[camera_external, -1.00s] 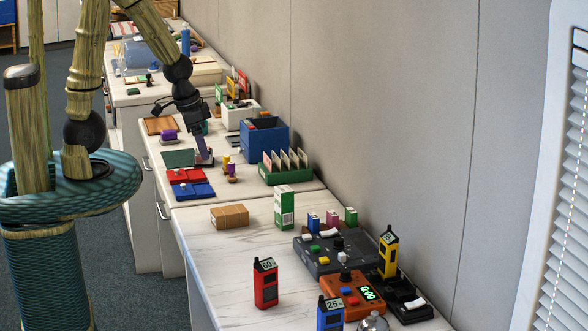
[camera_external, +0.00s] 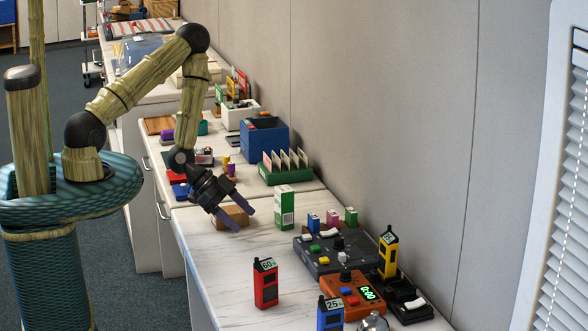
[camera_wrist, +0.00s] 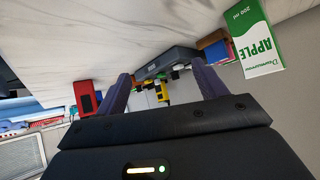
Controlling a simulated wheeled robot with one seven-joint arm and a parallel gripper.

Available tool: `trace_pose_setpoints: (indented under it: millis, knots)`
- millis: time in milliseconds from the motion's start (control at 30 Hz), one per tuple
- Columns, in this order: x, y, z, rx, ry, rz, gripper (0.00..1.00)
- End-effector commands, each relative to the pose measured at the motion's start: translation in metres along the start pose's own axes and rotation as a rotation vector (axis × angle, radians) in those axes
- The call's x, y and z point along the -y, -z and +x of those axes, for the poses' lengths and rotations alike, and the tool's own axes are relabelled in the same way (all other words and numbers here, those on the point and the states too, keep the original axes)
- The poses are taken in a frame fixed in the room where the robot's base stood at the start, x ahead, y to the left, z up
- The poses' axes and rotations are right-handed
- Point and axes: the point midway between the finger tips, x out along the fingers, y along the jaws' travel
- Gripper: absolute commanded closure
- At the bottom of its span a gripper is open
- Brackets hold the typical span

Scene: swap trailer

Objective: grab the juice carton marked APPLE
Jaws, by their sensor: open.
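The juice carton (camera_external: 284,207) is white and green and stands upright on the pale counter near the wall. In the wrist view the carton (camera_wrist: 251,40) appears at the upper right, and the word APPLE is readable on its side. My gripper (camera_external: 243,219) is open and empty, to the left of the carton and apart from it, in front of a brown box (camera_external: 238,213). In the wrist view my gripper's two fingers (camera_wrist: 158,86) are spread, with the carton outside them to the right.
A dark control panel (camera_external: 320,262) with coloured buttons stands right of the carton. A red handheld device (camera_external: 265,284) and a blue one (camera_external: 329,314) stand at the front. A green rack (camera_external: 276,176) with cards is behind. The counter between my gripper and the red device is clear.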

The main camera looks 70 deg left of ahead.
Motion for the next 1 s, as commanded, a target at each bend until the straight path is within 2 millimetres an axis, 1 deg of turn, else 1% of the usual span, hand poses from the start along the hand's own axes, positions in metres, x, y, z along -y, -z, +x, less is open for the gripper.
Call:
trace_pose_setpoints:
  millis: [33, 167, 367, 567, 700, 800, 900, 1000]
  knots:
    - [-0.004, -0.003, 0.005, -0.047, 0.005, -0.013, 0.29]
    - [-0.007, 0.001, 0.011, -0.185, 0.05, -0.032, 0.29]
    - [-0.003, 0.007, 0.009, -0.384, 0.185, -0.097, 0.29]
    - [0.013, 0.006, -0.007, -0.543, 0.395, -0.204, 0.29]
    - [0.028, -0.003, -0.024, -0.613, 0.57, -0.294, 0.29]
    - [0.036, -0.01, -0.034, -0.635, 0.665, -0.341, 0.29]
    - [0.04, -0.014, -0.039, -0.645, 0.716, -0.364, 0.29]
    - [0.041, -0.014, -0.041, -0.647, 0.73, -0.369, 0.29]
